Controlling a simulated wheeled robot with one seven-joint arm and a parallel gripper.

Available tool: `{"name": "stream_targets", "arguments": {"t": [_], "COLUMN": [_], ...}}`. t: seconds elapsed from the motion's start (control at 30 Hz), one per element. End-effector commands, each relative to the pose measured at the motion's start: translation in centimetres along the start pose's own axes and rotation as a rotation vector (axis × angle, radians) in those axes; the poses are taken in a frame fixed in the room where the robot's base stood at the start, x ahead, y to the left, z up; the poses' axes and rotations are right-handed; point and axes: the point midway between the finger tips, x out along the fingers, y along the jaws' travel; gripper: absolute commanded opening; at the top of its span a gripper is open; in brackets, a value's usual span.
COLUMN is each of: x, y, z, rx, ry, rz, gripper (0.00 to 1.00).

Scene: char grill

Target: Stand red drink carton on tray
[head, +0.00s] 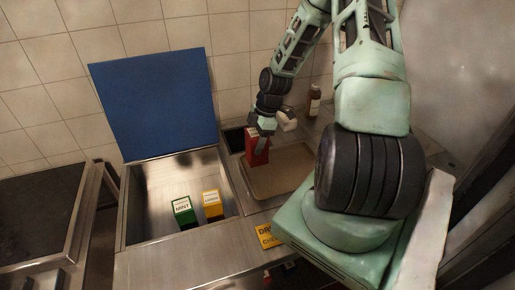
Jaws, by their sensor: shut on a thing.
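The red drink carton (255,153) is upright at the back left of the tan tray (280,180). My gripper (263,128) is above it and shut on its upper part. The carton's base looks to be at or just above the tray's left edge; I cannot tell whether it touches. The gripper hides part of the carton's top and right side.
A steel bin with a raised blue lid (155,105) stands to the left, holding a green carton (184,211) and a yellow carton (212,204). A yellow card (267,236) is at the front. A brown bottle (314,101) stands behind the tray. The tray's middle is clear.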

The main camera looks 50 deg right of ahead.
Motion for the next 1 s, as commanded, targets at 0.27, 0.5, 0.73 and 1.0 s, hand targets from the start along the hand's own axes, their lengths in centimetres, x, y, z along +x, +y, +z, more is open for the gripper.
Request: {"name": "stream_targets", "arguments": {"t": [0.27, 0.5, 0.73, 1.0], "x": [3.2, 3.8, 4.0, 4.0], "y": [-0.1, 0.0, 0.0, 0.0], "z": [0.9, 1.2, 1.2, 1.2], "rx": [-0.001, -0.001, 0.0, 0.0], "ry": [0.001, -0.001, 0.0, 0.0], "rz": [-0.002, 0.001, 0.0, 0.0], "gripper": [0.28, 0.28, 0.68, 0.82]}}
